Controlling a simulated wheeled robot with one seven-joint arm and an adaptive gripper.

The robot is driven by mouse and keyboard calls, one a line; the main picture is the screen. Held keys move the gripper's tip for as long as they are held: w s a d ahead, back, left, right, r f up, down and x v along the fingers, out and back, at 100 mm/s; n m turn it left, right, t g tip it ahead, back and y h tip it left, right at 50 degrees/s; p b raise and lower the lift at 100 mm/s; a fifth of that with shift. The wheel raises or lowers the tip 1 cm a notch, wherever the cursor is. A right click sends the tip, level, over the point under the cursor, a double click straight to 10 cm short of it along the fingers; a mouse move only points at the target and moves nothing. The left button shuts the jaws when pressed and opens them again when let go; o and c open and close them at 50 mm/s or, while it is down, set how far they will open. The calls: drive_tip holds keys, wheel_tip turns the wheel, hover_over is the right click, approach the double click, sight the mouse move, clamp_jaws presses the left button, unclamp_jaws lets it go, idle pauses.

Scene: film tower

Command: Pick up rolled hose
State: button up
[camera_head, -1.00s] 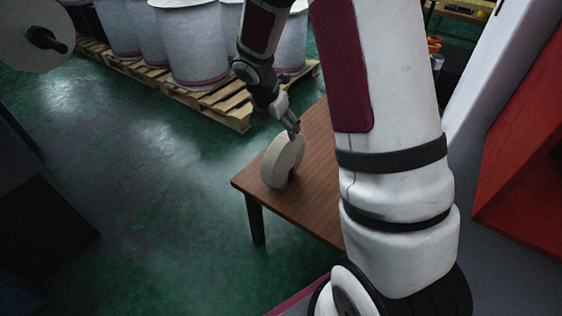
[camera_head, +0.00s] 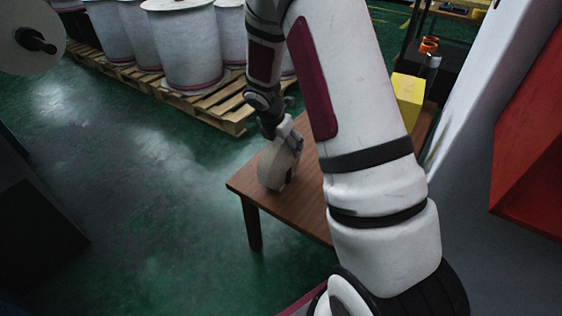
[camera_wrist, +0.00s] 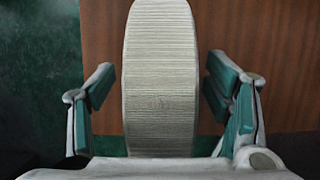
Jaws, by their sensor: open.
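The rolled hose (camera_head: 275,168) is a pale, cream-coloured coil standing upright on its edge near the left corner of a brown wooden table (camera_head: 251,183). In the wrist view the hose (camera_wrist: 160,80) fills the middle, its ribbed outer edge facing the camera. My gripper (camera_wrist: 160,98) is open, with one green-padded finger on each side of the hose. A gap shows between the hose and each finger. In the head view my gripper (camera_head: 290,143) is at the top of the hose and partly covers it.
A yellow box (camera_head: 408,98) stands farther back on the table. A wooden pallet (camera_head: 215,108) with several large white spools (camera_head: 190,45) is behind. A red panel (camera_head: 530,150) is at the right. Green floor (camera_head: 150,190) lies open to the left.

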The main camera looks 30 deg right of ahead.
clamp_jaws()
drive_tip(key=shift+r, duration=0.15)
drive_tip(key=shift+r, duration=0.1)
